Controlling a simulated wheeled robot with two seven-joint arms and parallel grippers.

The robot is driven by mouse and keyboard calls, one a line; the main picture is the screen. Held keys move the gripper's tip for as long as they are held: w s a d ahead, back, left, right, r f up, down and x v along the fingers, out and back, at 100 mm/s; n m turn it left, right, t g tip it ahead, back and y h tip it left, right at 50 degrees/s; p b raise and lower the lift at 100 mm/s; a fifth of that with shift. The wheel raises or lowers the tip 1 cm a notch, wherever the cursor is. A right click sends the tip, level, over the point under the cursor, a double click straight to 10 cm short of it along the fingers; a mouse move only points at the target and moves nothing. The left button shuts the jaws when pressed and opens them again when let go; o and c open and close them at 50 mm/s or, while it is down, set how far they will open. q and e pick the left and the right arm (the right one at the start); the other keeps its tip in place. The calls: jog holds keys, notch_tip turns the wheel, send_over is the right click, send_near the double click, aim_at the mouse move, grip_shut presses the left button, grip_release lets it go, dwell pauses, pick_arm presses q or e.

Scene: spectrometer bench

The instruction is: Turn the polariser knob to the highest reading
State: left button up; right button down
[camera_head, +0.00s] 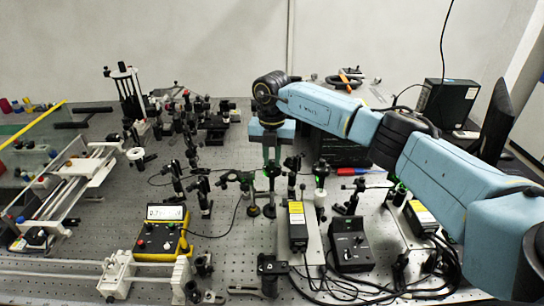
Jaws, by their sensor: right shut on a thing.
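My right arm reaches in from the right, and its gripper (271,165) points straight down among the optical mounts near the middle of the bench. It is shut on a small part at the top of a post-mounted optic, which I take to be the polariser knob. The fingers hide most of that part, so its angle cannot be told. A yellow meter (151,246) with a lit display (166,212) stands to the left, nearer the front. Its digits are too small to read surely. My left gripper is out of view.
Several dark post mounts (204,196) crowd the left of the gripper. A black control box (351,247) and cables stand at the front right. A rail assembly (75,175) fills the left side.

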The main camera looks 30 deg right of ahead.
aim_at(272, 161)
jog(key=c, duration=1.3)
grip_release()
jog(key=shift+c, duration=0.2)
notch_tip(272, 161, up, 14)
jog(key=b, duration=0.1)
jog(key=shift+f, duration=0.25)
jog(key=shift+f, duration=0.1)
